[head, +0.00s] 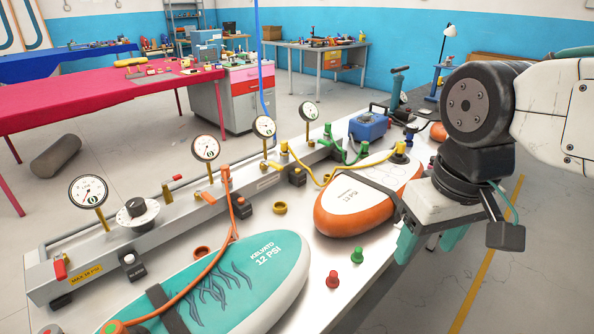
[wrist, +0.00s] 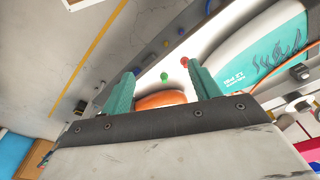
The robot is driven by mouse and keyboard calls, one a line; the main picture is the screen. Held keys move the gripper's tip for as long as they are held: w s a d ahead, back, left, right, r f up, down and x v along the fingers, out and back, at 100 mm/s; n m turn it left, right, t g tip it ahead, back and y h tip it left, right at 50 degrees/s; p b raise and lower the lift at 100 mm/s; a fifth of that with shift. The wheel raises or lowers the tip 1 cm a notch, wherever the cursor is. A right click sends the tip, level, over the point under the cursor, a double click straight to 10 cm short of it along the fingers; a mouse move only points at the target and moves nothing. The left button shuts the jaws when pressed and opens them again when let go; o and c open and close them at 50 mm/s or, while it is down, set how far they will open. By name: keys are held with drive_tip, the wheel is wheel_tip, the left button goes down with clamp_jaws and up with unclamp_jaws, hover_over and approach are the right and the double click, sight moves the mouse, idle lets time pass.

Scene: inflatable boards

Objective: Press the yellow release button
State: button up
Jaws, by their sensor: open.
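My gripper (head: 428,245) hangs at the right, by the bench's right edge, fingers downward, apart and empty. Its teal fingers also show in the wrist view (wrist: 160,74). A small black button box (head: 297,175) sits on the bench near the gauge with the yellow hose; its top is too small to tell the button's colour for certain. The yellow hose (head: 309,172) runs to a yellow fitting on the orange-edged board (head: 340,205). My gripper is right of that board, well apart from the box. No yellow button shows clearly in the wrist view.
A teal board (head: 255,262) lies in front with an orange hose (head: 190,285). Red (head: 332,279) and green (head: 358,255) plugs stand near the bench edge. Several upright gauges (head: 205,148) line the metal rail. Open floor (head: 540,240) lies at the right.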

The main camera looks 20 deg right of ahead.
clamp_jaws()
idle(1.9)
